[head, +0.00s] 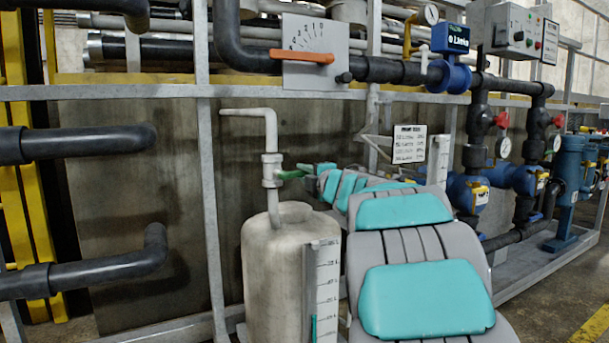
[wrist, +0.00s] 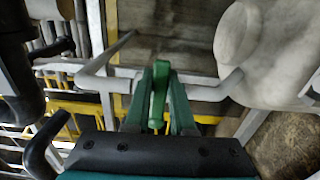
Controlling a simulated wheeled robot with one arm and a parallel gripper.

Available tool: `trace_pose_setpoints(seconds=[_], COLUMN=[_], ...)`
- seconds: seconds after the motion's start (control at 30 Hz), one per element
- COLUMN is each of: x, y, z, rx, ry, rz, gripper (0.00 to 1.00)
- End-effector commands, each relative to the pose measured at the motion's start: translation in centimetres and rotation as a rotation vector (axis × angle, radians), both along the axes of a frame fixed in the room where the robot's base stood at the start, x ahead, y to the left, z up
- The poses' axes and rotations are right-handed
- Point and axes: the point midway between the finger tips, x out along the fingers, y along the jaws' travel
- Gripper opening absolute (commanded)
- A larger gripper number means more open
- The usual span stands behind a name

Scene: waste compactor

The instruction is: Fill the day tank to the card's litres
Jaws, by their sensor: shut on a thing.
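The off-white day tank (head: 268,250) stands low in front of me. A white scale (head: 327,285) runs down its right side, with a small green strip (head: 313,328) low beside it. A pale pipe with a valve (head: 272,168) rises from its top. My gripper (head: 308,172) is shut on the valve's green lever (head: 288,175), which points right in the head view. The lever (wrist: 159,95) shows between both fingers in the wrist view. The card (head: 409,143) hangs behind my arm; its writing is too small to read. A blue meter (head: 451,40) reads 0 Litres.
An orange lever (head: 301,56) lies nearly level across a dial plate above the tank. Black pipes (head: 80,147) jut in at the left. Blue pumps (head: 470,190) with red-handled valves stand right. A grey control box (head: 513,30) is at top right. Grey frame rails surround the tank.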

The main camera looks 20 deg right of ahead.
Motion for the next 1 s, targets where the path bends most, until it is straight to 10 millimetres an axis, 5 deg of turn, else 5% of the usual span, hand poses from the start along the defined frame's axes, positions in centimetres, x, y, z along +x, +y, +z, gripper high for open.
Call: trace_pose_setpoints(seconds=[0.4, 0.8, 0.83, 1.0], x=[-0.1, 0.0, 0.0, 0.0], y=[0.4, 0.5, 0.5, 0.5], z=[2.1, 2.3, 2.3, 2.3], rx=[-0.374, -0.414, -0.413, -0.412], ry=[-0.014, -0.015, -0.015, -0.014], rz=[-0.001, 0.000, 0.000, 0.000], gripper=[0.00, 0.00, 0.26, 0.45])
